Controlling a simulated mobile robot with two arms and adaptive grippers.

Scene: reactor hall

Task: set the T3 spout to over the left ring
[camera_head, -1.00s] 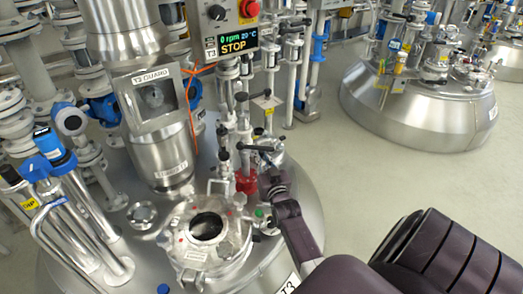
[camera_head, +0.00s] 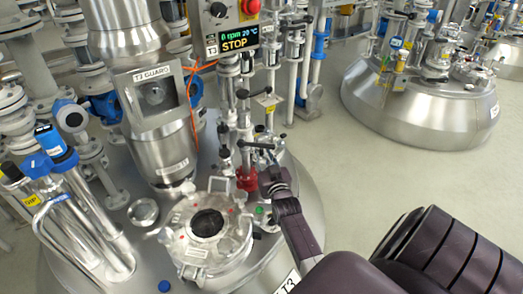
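Behind the manway stands a cluster of small fittings with a red part (camera_head: 246,180) and a dark horizontal bar (camera_head: 256,144). I cannot clearly tell which fitting is the spout, or pick out the left ring. My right arm comes in from the lower right. My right gripper (camera_head: 266,162) is at the dark bar, beside the red part. Its fingertips are small and partly hidden, so I cannot tell whether they grip anything. My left gripper is not in view.
A control panel (camera_head: 233,30) reading STOP hangs above the lid. The T3 guard (camera_head: 153,92) and a steel column stand behind the manway. Bent steel pipes (camera_head: 85,220) with blue fittings rise at left. A second vessel (camera_head: 415,105) stands at back right, with clear floor before it.

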